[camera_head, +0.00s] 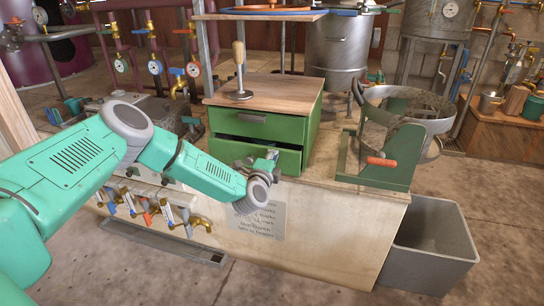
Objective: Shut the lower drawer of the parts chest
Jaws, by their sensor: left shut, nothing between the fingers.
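The green parts chest (313,118) with a wooden top stands on the bench. Its upper drawer (240,126) looks flush with the chest and has a dark handle. The lower drawer (229,153) stands out a little, with a dark gap above its front. My left gripper (268,158) is shut and empty, in front of the lower drawer's right part. It hides part of that front and any handle there. I cannot tell whether it touches the drawer. My right gripper is not in view.
A green stand with an orange handle (379,161) is on the bench to the right. Brass taps (200,223) line the bench's front left. A grey bin (432,260) stands on the floor at right.

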